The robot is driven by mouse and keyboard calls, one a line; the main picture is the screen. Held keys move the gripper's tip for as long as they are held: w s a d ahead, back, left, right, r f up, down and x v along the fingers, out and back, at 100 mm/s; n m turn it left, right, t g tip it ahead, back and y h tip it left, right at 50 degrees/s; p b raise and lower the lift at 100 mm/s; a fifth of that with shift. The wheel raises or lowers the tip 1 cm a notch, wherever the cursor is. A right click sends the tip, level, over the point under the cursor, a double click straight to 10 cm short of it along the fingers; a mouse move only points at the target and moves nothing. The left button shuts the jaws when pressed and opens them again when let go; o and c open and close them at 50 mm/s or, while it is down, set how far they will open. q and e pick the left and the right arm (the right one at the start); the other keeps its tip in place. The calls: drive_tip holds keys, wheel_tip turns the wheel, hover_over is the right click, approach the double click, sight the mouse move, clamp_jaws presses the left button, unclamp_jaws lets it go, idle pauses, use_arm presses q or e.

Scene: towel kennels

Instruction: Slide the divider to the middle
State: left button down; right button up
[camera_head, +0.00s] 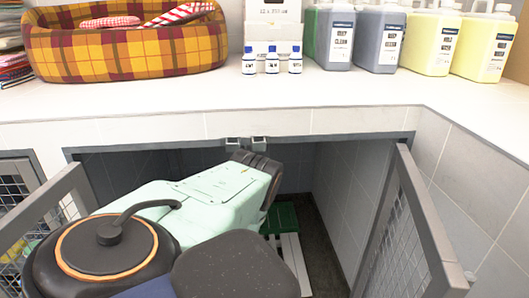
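The kennel opening (325,160) sits under the white counter, with both mesh doors swung open. Two small pale brackets (245,143) hang at the top edge of the opening, near its middle; they look like the divider's hangers. The divider panel itself cannot be made out behind my mint-green arm. My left arm reaches into the kennel from the lower left. The dark parts of my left gripper (262,166) are just below the brackets. Its fingertips are hidden, so I cannot tell whether it touches or grips the divider. My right gripper is not in view.
The left door (45,210) and right door (402,225) flank the opening. A green and white slatted item (287,232) lies on the kennel floor. On the counter stand a plaid pet bed (120,50), small bottles (272,60) and large jugs (380,40).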

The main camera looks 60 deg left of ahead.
use_arm(q)
drive_tip(key=shift+s+a, duration=0.2)
drive_tip(key=shift+s, duration=0.2)
drive_tip(key=shift+s, duration=0.1)
drive_tip(key=c, duration=1.4)
unclamp_jaws()
drive_tip(key=v, duration=1.2)
